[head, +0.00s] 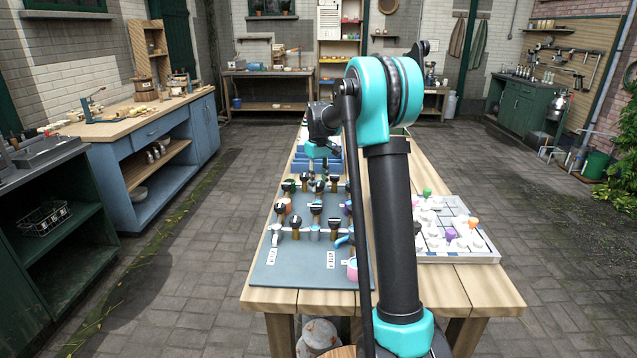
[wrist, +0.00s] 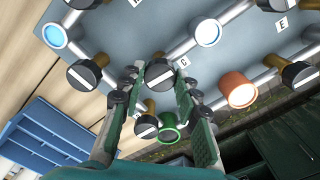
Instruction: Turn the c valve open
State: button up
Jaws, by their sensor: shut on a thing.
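The c valve has a black round knob (wrist: 160,74) with a white bar across its top, in the middle of the wrist view. The label C (wrist: 185,62) is on the panel right beside it. My gripper (wrist: 159,80) has one finger on each side of this knob and is shut on it. In the head view my gripper (head: 323,164) is low over the far part of the valve panel (head: 262,292). The arm and gripper hide the knob in that view. The valve's stem is hidden beneath the knob.
A green-rimmed cup (wrist: 170,132) and an orange cup (wrist: 237,90) are near the right finger. A blue rack (wrist: 38,138) stands beyond the panel. A white tray (head: 487,257) is at right.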

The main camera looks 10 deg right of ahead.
aim_at(319, 185)
jog(key=shift+n, duration=0.7)
jog(key=o, duration=1.2)
jog(key=shift+c, duration=0.2)
notch_tip(319, 185, up, 12)
jog(key=shift+s, duration=0.1)
